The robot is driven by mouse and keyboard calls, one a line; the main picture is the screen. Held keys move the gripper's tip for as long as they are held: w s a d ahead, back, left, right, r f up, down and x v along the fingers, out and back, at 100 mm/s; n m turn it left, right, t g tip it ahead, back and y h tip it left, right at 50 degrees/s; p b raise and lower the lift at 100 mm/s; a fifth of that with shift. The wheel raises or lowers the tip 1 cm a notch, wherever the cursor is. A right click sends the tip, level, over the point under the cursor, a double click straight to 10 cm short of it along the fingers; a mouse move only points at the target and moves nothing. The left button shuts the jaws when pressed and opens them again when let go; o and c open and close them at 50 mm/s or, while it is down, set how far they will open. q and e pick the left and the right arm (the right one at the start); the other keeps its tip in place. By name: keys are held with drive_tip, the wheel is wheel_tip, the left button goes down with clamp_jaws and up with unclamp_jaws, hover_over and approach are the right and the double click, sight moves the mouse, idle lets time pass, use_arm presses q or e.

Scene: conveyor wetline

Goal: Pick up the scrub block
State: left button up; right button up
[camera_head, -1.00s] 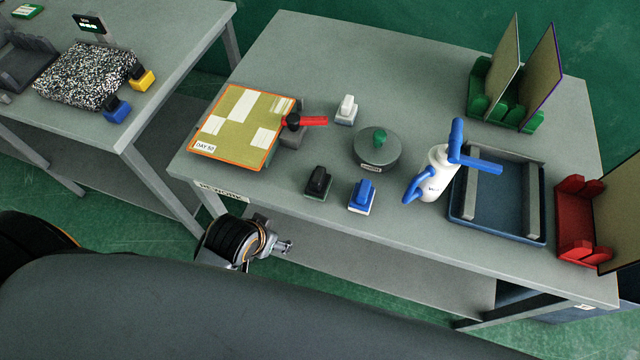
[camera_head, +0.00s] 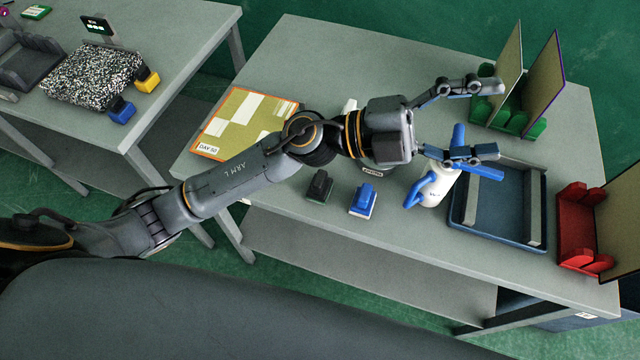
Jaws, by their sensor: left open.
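Several small handled blocks stand on the table; I cannot tell for sure which is the scrub block. The blue-topped block (camera_head: 363,199) and the black-topped block (camera_head: 319,187) stand near the front edge. A white block (camera_head: 350,105) is mostly hidden behind my left arm. My left gripper (camera_head: 498,120) is open, its fingers spread and pointing right above the table, with nothing between them. It is up and to the right of the blue and black blocks, apart from them. My right gripper is not in view.
A white spray bottle (camera_head: 436,186) with blue parts stands below the gripper, beside a blue tray (camera_head: 497,241). Green (camera_head: 515,122) and red (camera_head: 577,232) racks hold upright panels. A patterned board (camera_head: 236,118) lies left. My arm hides most of the round grey disc.

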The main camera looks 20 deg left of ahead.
use_arm(q)
wheel_tip(320, 180, down, 4)
drive_tip(key=s+d+m+g+y, duration=0.2)
drive_tip(key=s+m+g+y, duration=0.1)
drive_tip(key=m+g, duration=0.15)
drive_tip(key=m+y, duration=0.1)
drive_tip(key=y, duration=1.7)
hover_over(320, 178)
drive_tip(key=a, duration=0.1)
wheel_tip(320, 178, down, 17)
drive_tip(key=shift+t, duration=0.35)
wheel_tip(320, 178, down, 8)
drive_tip(key=shift+w+f+p, duration=0.1)
drive_tip(key=shift+p, duration=1.05)
drive_tip(key=shift+d+f+p, duration=0.15)
drive_tip(key=shift+f+p, duration=0.25)
drive_tip(key=f, duration=0.1)
drive_tip(key=f+p, duration=0.1)
drive_tip(key=f, duration=0.1)
drive_tip(key=shift+d+f+p, duration=0.3)
drive_tip(key=shift+f+p, duration=0.05)
drive_tip(key=shift+f, duration=0.5)
drive_tip(key=c, duration=1.3)
drive_tip(key=shift+r, duration=0.1)
